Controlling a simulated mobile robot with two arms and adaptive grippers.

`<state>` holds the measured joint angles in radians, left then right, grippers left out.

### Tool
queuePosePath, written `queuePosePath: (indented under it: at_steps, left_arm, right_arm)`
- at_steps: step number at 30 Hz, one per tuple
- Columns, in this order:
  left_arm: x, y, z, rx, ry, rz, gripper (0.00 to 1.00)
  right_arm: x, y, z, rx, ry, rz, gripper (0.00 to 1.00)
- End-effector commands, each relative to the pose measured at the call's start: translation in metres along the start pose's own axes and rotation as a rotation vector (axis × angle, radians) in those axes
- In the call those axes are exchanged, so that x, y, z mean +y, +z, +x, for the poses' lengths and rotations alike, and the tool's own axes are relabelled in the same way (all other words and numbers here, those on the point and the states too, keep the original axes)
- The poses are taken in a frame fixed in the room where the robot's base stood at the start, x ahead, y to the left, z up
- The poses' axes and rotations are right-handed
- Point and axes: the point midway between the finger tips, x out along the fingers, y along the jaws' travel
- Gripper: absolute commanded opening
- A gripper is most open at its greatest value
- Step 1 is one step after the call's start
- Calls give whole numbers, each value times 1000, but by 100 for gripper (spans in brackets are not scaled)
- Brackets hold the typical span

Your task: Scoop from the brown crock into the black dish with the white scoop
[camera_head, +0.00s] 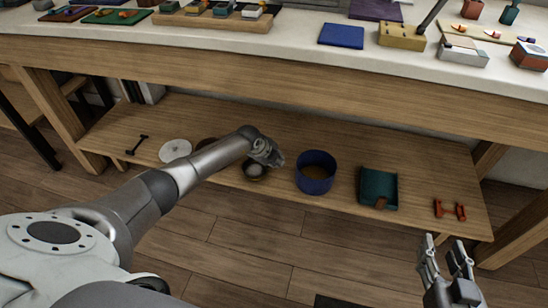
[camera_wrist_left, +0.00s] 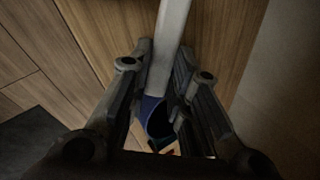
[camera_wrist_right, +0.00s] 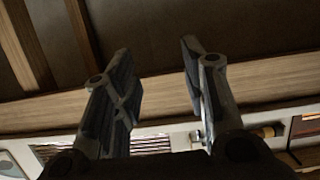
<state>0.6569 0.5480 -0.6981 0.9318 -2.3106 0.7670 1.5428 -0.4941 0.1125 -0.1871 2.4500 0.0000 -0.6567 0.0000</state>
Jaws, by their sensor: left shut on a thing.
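My left gripper (camera_head: 272,156) is over the low shelf, shut on the pale handle of the white scoop (camera_wrist_left: 170,40), which runs between the fingers in the left wrist view. A small dark round dish (camera_head: 246,174), seemingly the black dish, sits just below the gripper in the head view. Something pale shows inside or above it; I cannot tell whether this is the scoop's bowl or contents. A brown rim, probably the brown crock (camera_head: 206,142), shows behind my left forearm, mostly hidden. My right gripper (camera_head: 444,245) is open and empty, in front of the shelf's right end.
On the shelf stand a blue pot (camera_head: 316,185) with brown contents, a green tray (camera_head: 378,186), a red part (camera_head: 450,210), a white disc (camera_head: 175,150) and a black bar (camera_head: 137,145). The floor in front is mostly clear.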

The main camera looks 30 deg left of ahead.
Motion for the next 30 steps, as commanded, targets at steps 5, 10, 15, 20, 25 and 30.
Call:
queuePosePath:
  at_steps: [5, 10, 15, 20, 25, 30]
  left_arm:
    - [1, 0, -1, 0, -21, 0, 0]
    - [2, 0, -1, -1, -41, 0, 0]
    - [2, 0, -2, -1, -61, 0, 0]
    - [4, 0, -2, 0, -89, 0, 0]
    - [4, 0, -3, 0, -119, 0, 0]
    - [5, 0, -3, 0, -148, 0, 0]
  right_arm:
    - [2, 10, -2, -55, 3, 0, 40]
    - [3, 20, -5, -108, 6, 0, 40]
    - [4, 30, -8, -160, 10, 0, 40]
    - [6, 39, -11, -207, 13, 0, 40]
    - [7, 48, -16, -257, 16, 0, 40]
    - [8, 57, -20, -307, 19, 1, 40]
